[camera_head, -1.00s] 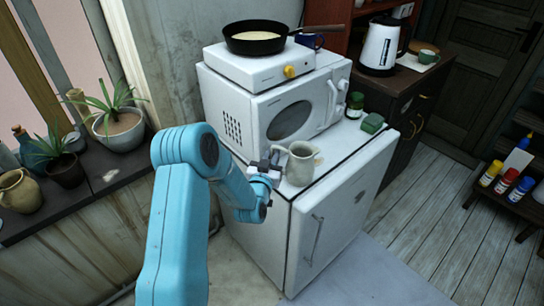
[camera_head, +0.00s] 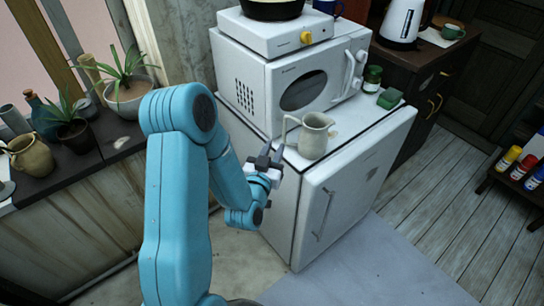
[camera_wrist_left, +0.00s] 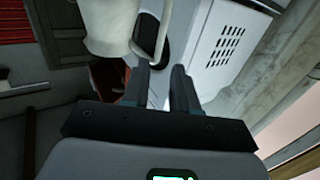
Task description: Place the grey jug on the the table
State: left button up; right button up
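The grey jug (camera_head: 315,140) stands upright on top of a white fridge (camera_head: 340,175), its handle toward the left. My left gripper (camera_head: 271,156) is just left of and below the jug, by the fridge's edge. Its fingers are apart with nothing between them. In the left wrist view the jug (camera_wrist_left: 108,30) is upper left, its handle hanging close beyond the fingertips of my left gripper (camera_wrist_left: 158,75). The handle does not appear gripped. I cannot pick out a table for certain. My right gripper is not in view.
A white microwave (camera_head: 325,62) stands behind the jug, with a hot plate (camera_head: 270,36) on it. A green-lidded jar (camera_head: 372,78) and a green box (camera_head: 390,98) are to the right. A dark ledge (camera_head: 110,150) with plants is at left. The fridge's front right top is clear.

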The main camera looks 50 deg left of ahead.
pick_arm(q)
jog(key=s+d+f+m+g+h, duration=0.1)
jog(key=s+d+f+g+h, duration=0.1)
jog(key=d+f, duration=0.5)
jog(key=s+d+f+m+g+h, duration=0.1)
jog(key=s+d+f+g+h, duration=0.1)
jog(key=d+f+g+h, duration=0.2)
jog(key=s+d+f+g+h, duration=0.2)
jog(key=d+f+h, duration=0.3)
jog(key=d+f, duration=0.5)
jog(key=d+g, duration=0.1)
jog(key=d, duration=0.1)
jog(key=shift+s+d+f+m+g, duration=0.2)
jog(key=shift+s+d+m+g, duration=0.1)
jog(key=shift+m+g, duration=0.1)
jog(key=s+d+f+g, duration=0.1)
jog(key=s+d, duration=0.1)
jog(key=s, duration=0.1)
jog(key=s+d+f+g+h, duration=0.1)
jog(key=s+d+g, duration=0.1)
jog(key=s, duration=0.1)
jog(key=s+d+f+m+g, duration=0.1)
jog(key=s+d+g, duration=0.1)
jog(key=s, duration=0.1)
jog(key=shift+s+d+f+h, duration=0.15)
jog(key=shift+d+h, duration=0.1)
jog(key=shift+h, duration=0.15)
jog(key=shift+c, duration=0.2)
jog(key=shift+s+d+g, duration=0.1)
jog(key=shift+s+g, duration=0.2)
